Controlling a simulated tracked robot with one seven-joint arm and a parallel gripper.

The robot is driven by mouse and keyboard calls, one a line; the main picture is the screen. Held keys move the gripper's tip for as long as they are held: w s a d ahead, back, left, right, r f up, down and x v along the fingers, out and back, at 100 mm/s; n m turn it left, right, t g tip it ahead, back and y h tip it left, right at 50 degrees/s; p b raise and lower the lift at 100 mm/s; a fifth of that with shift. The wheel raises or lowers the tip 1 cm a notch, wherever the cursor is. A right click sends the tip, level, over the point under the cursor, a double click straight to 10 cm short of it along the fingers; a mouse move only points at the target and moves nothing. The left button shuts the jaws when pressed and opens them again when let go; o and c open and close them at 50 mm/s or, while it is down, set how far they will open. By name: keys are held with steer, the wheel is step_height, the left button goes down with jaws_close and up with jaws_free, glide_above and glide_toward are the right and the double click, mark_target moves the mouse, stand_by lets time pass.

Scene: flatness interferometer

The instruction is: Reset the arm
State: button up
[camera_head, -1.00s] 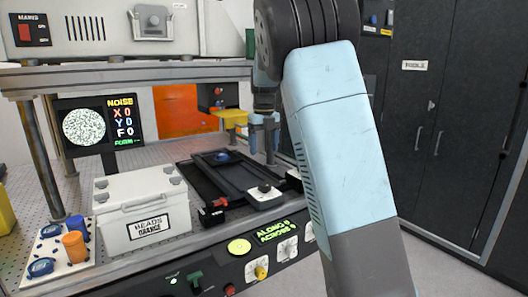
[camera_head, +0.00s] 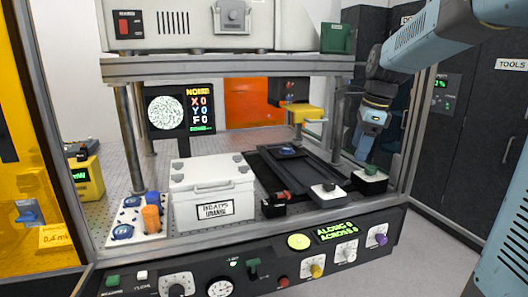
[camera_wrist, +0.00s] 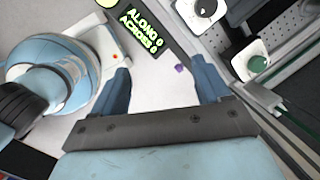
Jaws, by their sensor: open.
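My gripper (camera_head: 366,145) hangs at the right end of the interferometer bench, over or in front of a small box with a green knob (camera_head: 371,170). My light-blue arm reaches in from the upper right. In the wrist view my gripper (camera_wrist: 160,72) has two blue fingers spread wide, with nothing between them but pale floor and part of the panel behind.
A white box labelled BEADS (camera_head: 212,190) and a black stage (camera_head: 295,172) stand on the bench. A lit control panel (camera_head: 337,230) with knobs runs along the front. Bench posts (camera_head: 335,125) rise near the arm. Dark tool cabinets (camera_head: 490,130) stand at right; floor there is clear.

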steer(key=s+a+f+n+t, duration=0.1)
steer(key=s+n+t, duration=0.1)
steer(key=s+n, duration=0.8)
steer(key=s+a+f+n+t+h, duration=0.1)
steer(key=s+f+n, duration=0.1)
steer(key=s+n, duration=0.8)
steer(key=s, duration=0.3)
steer(key=shift+s+f+n+t+h, duration=0.2)
steer(key=shift+s+n+t+h, duration=0.1)
steer(key=shift+t, duration=0.1)
steer(key=shift+a, duration=0.1)
steer(key=shift+c, duration=0.2)
